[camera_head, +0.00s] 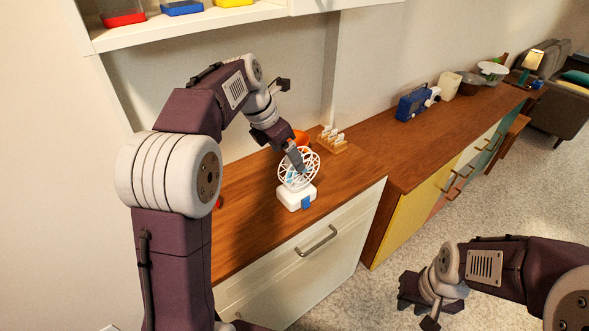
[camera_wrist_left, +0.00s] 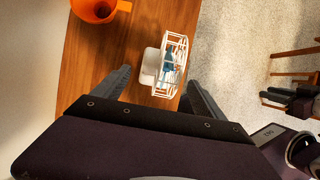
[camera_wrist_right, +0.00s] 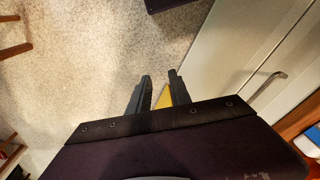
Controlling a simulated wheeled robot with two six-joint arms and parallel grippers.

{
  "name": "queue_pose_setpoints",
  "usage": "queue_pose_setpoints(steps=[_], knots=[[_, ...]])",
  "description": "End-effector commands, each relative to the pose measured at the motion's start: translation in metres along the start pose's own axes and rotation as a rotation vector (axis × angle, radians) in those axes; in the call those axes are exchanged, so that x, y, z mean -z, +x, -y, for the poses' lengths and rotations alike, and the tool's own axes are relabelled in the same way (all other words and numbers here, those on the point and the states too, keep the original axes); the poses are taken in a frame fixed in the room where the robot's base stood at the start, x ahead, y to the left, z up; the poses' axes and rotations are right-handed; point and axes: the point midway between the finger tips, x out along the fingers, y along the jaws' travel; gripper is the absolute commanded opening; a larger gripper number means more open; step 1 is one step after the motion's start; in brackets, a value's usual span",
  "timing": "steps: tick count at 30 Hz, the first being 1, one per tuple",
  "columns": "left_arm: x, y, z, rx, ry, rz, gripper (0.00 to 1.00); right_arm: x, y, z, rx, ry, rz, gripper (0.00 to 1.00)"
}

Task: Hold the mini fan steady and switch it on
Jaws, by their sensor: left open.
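The mini fan (camera_head: 297,194) stands upright on the wooden counter, with a white base, a round white cage and a blue part on the front of its base. In the left wrist view the fan (camera_wrist_left: 151,66) lies in the space ahead of and between the fingers. My left gripper (camera_head: 294,158) is open at the cage, one finger overlapping it in the head view; I cannot tell whether it touches. My right gripper (camera_head: 418,311) is low over the floor, away from the counter, with an empty gap between its fingers (camera_wrist_right: 159,82).
An orange cup (camera_head: 301,137) and a wooden rack with white pieces (camera_head: 331,142) stand behind the fan. A blue radio (camera_head: 411,104) and bowls sit farther right. A shelf (camera_head: 190,24) hangs above. The counter's front edge is close to the fan.

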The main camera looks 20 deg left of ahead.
Motion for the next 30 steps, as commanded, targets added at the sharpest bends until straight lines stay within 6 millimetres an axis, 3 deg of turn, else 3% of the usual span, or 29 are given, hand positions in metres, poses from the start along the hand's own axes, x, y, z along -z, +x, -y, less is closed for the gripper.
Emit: queue_pose_setpoints(steps=[2, 5, 7, 9, 12, 15, 19, 24, 30], knots=[[0.000, -0.001, 0.000, 0.000, 0.001, 0.000, 0.82, 0.021, -0.002, -0.001, -0.002, 0.050, -0.087, 0.36], [0.000, -0.001, 0.000, 0.000, 0.002, -0.001, 0.82, 0.076, -0.014, -0.002, 0.001, 0.065, -0.304, 0.36], [0.000, -0.001, 0.000, 0.000, 0.002, -0.001, 0.82, 0.122, -0.029, 0.008, 0.040, 0.037, -0.484, 0.36], [0.000, -0.001, 0.000, -0.001, 0.002, -0.001, 0.82, 0.162, -0.046, 0.034, 0.129, -0.025, -0.648, 0.36], [0.000, -0.001, 0.000, -0.001, 0.003, -0.001, 0.82, 0.194, -0.069, 0.093, 0.335, -0.155, -0.806, 0.36], [0.000, -0.001, 0.000, -0.001, 0.003, -0.001, 0.82, 0.192, -0.080, 0.154, 0.567, -0.292, -0.847, 0.36], [0.000, -0.001, 0.000, -0.001, 0.003, -0.001, 0.82, 0.164, -0.068, 0.203, 0.758, -0.446, -0.785, 0.36], [0.000, -0.001, 0.000, -0.001, 0.003, -0.001, 0.82, 0.150, -0.041, 0.212, 0.774, -0.467, -0.708, 0.36], [0.000, 0.005, 0.001, 0.002, 0.003, -0.003, 0.82, 0.148, -0.039, 0.213, 0.774, -0.468, -0.704, 0.36]])
